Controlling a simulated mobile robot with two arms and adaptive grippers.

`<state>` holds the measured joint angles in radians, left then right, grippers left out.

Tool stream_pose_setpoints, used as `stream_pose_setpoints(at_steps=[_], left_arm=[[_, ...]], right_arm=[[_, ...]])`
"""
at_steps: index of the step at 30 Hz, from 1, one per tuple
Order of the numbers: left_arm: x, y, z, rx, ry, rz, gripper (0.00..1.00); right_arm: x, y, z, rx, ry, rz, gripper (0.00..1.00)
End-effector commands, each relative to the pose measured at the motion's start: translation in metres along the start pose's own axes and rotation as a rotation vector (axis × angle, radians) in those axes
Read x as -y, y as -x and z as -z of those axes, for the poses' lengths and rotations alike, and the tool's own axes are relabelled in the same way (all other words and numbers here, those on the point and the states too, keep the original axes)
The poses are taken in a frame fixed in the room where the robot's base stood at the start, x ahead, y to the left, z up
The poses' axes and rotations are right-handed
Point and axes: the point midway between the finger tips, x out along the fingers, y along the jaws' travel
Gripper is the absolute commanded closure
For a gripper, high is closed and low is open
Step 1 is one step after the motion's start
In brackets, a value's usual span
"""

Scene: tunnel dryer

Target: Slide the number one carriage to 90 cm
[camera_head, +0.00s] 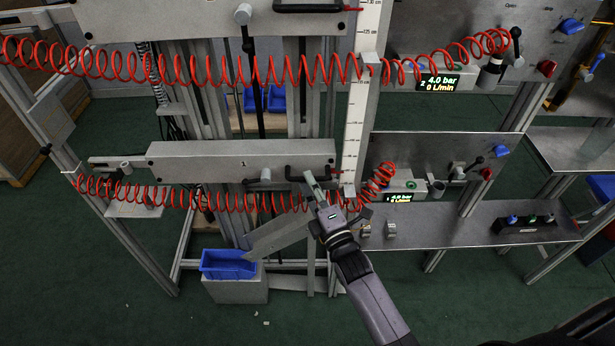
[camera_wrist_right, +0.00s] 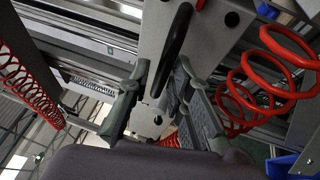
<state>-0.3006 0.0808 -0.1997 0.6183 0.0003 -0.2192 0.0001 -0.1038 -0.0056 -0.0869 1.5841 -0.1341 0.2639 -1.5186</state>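The number one carriage (camera_head: 225,160) is the lower grey plate marked "1" in the head view. A black handle (camera_head: 291,173) is at its right end. A vertical white scale (camera_head: 353,135) stands just right of the carriage; its small figures are hard to read. My right gripper (camera_head: 313,183) is at this handle. In the right wrist view the fingers of my right gripper (camera_wrist_right: 162,75) are spread apart, with the black handle (camera_wrist_right: 174,45) lying between and just beyond their tips. I cannot tell whether either finger touches it. My left gripper is not in view.
Red coiled hoses (camera_head: 200,68) cross in front of both carriages; the lower one (camera_head: 130,192) runs close to my right gripper. An upper carriage (camera_head: 180,18) hangs above. A blue bin (camera_head: 228,264) stands below. A grey shelf (camera_head: 440,225) extends to the right.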

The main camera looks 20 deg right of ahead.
Motion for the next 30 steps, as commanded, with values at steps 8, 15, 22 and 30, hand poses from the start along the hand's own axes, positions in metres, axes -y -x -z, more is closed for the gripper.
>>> stream_pose_setpoints(at_steps=[8, 15, 22, 30], left_arm=[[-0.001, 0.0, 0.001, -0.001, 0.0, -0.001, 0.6], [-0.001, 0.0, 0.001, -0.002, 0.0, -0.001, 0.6], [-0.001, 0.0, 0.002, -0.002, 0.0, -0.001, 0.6], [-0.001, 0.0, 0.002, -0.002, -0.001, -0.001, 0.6]], right_arm=[[0.001, 0.062, -0.001, 0.001, -0.001, 0.003, 0.8], [-0.001, 0.093, 0.0, 0.001, -0.001, 0.0, 0.8], [-0.001, 0.098, 0.0, 0.001, -0.001, -0.002, 0.8], [-0.001, 0.097, 0.0, 0.001, -0.001, -0.002, 0.8]])
